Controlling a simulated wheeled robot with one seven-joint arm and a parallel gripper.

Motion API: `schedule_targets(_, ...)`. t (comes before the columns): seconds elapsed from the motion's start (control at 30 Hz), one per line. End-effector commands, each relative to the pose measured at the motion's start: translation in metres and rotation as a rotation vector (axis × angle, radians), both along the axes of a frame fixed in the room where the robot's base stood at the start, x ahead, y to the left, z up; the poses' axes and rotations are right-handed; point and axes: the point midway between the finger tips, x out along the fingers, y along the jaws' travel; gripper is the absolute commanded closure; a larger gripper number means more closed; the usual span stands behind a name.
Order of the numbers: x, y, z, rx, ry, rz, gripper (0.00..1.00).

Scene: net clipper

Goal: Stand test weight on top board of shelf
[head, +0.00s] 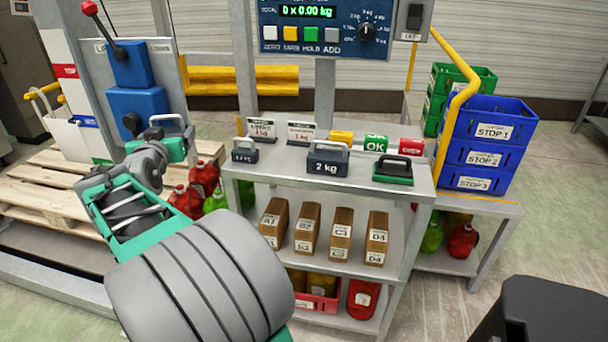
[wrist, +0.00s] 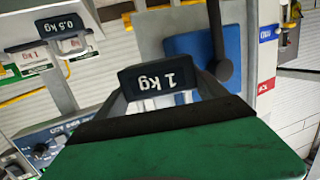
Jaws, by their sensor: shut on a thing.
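The dark 1 kg test weight (wrist: 157,80) shows upside down in the wrist view, its light frame reaching down towards my gripper (wrist: 163,115). My gripper is shut on it. In the head view my gripper (head: 163,136) is left of the shelf's top board (head: 285,171), apart from it and above the pallet. A grey handle (head: 168,118) shows there; the rest of the weight is mostly hidden. On the top board stand a 0.5 kg weight (head: 245,151) at left, a 2 kg weight (head: 328,163) in the middle and a green-and-black handled item (head: 393,171) at right.
Sign cards (head: 301,132) and small yellow, green and red blocks (head: 376,142) line the board's back. Bare board lies between the two weights and along the front. A blue lever box (head: 138,103) is behind my gripper. Blue crates (head: 488,155) stand right.

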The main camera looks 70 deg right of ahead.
Motion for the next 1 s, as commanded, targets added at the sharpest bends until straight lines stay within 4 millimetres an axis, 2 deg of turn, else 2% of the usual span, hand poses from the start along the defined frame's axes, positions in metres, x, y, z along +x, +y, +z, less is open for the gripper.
schedule_targets(0.03, -0.013, -0.018, 0.0, -0.006, -0.01, -0.063, 0.91)
schedule_targets(0.1, -0.033, -0.039, 0.005, -0.005, -0.01, -0.146, 0.91)
schedule_targets(0.3, -0.079, -0.08, 0.018, -0.005, -0.008, -0.31, 0.91)
schedule_targets(0.4, -0.091, -0.09, 0.021, -0.004, -0.007, -0.35, 0.91)
schedule_targets(0.53, -0.097, -0.095, 0.023, -0.005, -0.006, -0.369, 0.91)
schedule_targets(0.67, -0.106, -0.101, 0.018, -0.005, -0.005, -0.37, 0.91)
schedule_targets(1.0, -0.17, -0.146, -0.017, -0.008, -0.005, -0.372, 0.91)
